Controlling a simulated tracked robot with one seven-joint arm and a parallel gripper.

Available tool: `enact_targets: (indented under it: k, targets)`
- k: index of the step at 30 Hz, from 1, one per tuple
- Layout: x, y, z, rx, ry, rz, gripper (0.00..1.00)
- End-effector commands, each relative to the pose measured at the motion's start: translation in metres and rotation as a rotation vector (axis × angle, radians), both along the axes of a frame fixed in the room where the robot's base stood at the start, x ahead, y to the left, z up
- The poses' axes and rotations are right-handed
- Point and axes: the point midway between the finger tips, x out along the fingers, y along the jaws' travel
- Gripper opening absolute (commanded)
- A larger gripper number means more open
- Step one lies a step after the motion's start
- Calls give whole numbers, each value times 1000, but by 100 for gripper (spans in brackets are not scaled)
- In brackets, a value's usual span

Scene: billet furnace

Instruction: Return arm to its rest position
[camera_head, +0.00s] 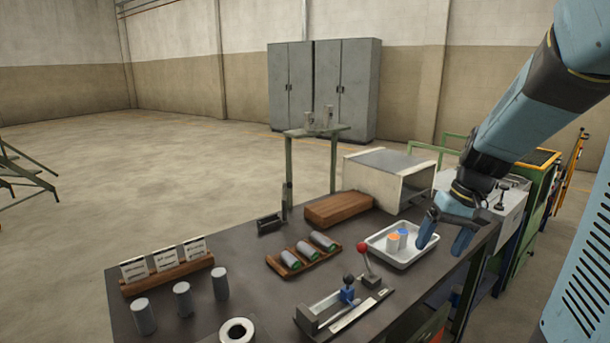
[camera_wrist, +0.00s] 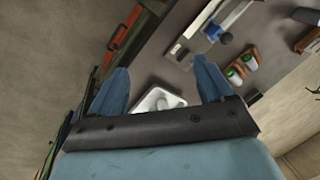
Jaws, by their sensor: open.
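My blue arm reaches in from the upper right in the head view. My gripper (camera_head: 442,243) points down above the right end of the white tray (camera_head: 402,262), with its blue fingers spread apart. In the wrist view my gripper (camera_wrist: 161,72) shows nothing between its fingers. The tray (camera_wrist: 145,103) shows partly behind the gripper's dark bar there.
The dark bench holds a fixture with a red-knobbed lever (camera_head: 363,248), a wooden rack (camera_head: 304,260) of green-ended cylinders, a wooden block (camera_head: 338,208) and a metal box (camera_head: 388,178). Grey cylinders (camera_head: 182,299) stand at left. A green-framed machine (camera_head: 537,190) stands beyond the bench's right edge.

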Motion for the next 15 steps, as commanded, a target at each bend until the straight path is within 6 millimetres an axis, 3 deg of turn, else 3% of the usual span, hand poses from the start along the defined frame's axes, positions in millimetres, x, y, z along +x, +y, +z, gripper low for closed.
enact_targets:
  k: [15]
  targets:
    - [-67,41,65,-174,-203,-4,81]
